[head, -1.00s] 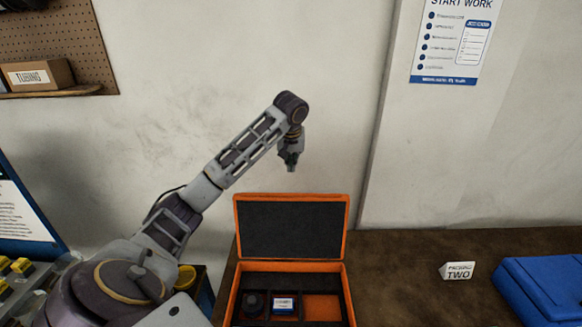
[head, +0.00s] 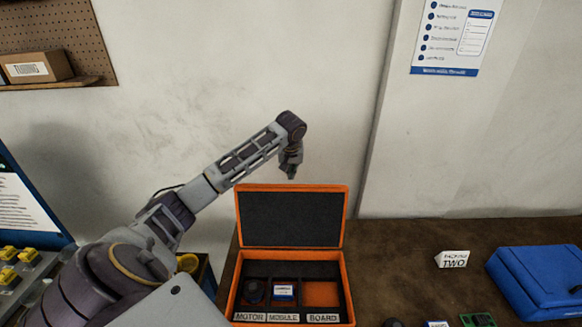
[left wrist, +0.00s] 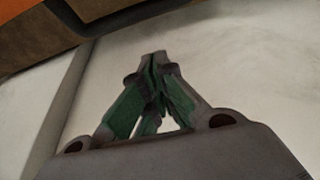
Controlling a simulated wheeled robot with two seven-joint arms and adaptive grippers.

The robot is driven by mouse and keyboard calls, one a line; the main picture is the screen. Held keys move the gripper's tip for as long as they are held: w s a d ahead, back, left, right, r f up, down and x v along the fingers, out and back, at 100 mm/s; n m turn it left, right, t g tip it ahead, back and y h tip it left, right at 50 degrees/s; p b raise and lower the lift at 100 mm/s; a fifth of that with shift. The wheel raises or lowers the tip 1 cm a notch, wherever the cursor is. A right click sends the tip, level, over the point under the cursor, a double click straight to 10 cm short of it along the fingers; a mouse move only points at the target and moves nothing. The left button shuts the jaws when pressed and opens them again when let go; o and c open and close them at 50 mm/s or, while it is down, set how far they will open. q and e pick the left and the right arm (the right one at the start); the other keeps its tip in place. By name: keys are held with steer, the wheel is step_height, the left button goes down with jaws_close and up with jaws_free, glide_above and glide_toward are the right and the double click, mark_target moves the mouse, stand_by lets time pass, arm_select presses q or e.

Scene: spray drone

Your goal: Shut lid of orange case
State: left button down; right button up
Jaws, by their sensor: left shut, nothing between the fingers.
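The orange case (head: 346,290) stands on the brown table with its lid (head: 291,219) raised upright at the back, dark foam lining facing me. Its compartments have labels reading motor, module and board. A dark round part (head: 254,291) sits in the left one and a blue and white module (head: 284,291) in the middle one; the right one shows bare orange floor. My left gripper (head: 291,173) is shut and empty, just above and behind the lid's top edge, apart from it. The left wrist view shows its closed fingers (left wrist: 156,75). My right gripper is not in view.
A green board (head: 478,319) and other small parts lie at the table's front edge. The wall is close behind the table.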

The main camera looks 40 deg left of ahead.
arm_select(q)
steer(key=shift+s+d+p, duration=0.4)
steer(key=shift+s+d, duration=0.55)
steer(key=shift+s, duration=0.2)
